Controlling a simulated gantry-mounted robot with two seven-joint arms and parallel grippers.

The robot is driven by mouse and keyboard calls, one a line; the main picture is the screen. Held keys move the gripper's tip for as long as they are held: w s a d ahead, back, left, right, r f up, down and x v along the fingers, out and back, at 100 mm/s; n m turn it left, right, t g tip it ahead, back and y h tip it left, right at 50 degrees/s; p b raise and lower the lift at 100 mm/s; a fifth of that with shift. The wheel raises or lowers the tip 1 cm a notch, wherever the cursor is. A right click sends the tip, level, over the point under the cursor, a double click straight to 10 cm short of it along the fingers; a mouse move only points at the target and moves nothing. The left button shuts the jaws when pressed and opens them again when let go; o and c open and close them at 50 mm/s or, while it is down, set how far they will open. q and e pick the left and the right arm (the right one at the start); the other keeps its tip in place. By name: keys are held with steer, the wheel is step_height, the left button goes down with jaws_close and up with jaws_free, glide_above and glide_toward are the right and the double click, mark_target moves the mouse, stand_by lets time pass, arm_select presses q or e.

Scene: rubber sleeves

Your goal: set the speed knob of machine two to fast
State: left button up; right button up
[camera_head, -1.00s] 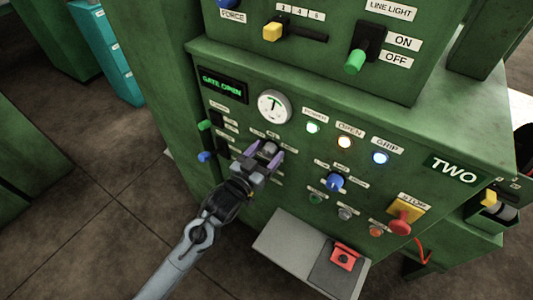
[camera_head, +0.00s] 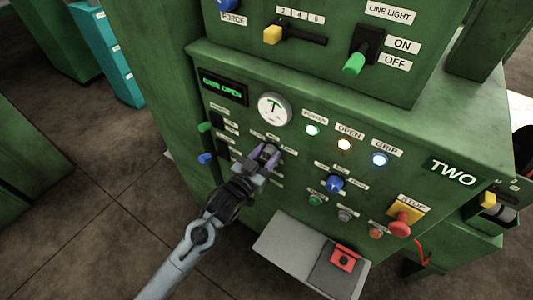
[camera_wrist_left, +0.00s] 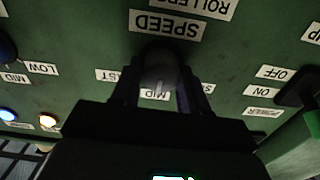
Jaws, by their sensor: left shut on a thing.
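The grey speed knob (camera_wrist_left: 158,68) is on the green panel of machine two, under the SPEED label (camera_wrist_left: 165,24), which reads upside down in the left wrist view. A pale mark on the knob is beside the MID label (camera_wrist_left: 155,96); a partly hidden label ending in AST (camera_wrist_left: 120,75) is to the left. My left gripper (camera_head: 267,154) is shut on the knob, with a finger on each side; its fingers also show in the left wrist view (camera_wrist_left: 157,85). My right gripper is not in view.
The TWO sign (camera_head: 453,172) marks the machine. A blue knob (camera_head: 334,184), small buttons and a red stop button (camera_head: 399,228) are to the right. A round gauge (camera_head: 274,109) is above my gripper. A grey shelf (camera_head: 285,245) juts out below.

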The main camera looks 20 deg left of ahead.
arm_select(q)
steer(key=m+p, duration=0.5)
steer(key=shift+d+r, duration=0.1)
steer(key=shift+r, duration=0.1)
steer(key=m+p, duration=0.3)
steer(key=shift+f, duration=0.1)
steer(key=shift+f+m+p, duration=0.15)
steer(key=shift+m+p, duration=0.3)
steer(key=shift+m, duration=0.35)
steer(key=o, duration=1)
steer(key=shift+s, duration=0.1)
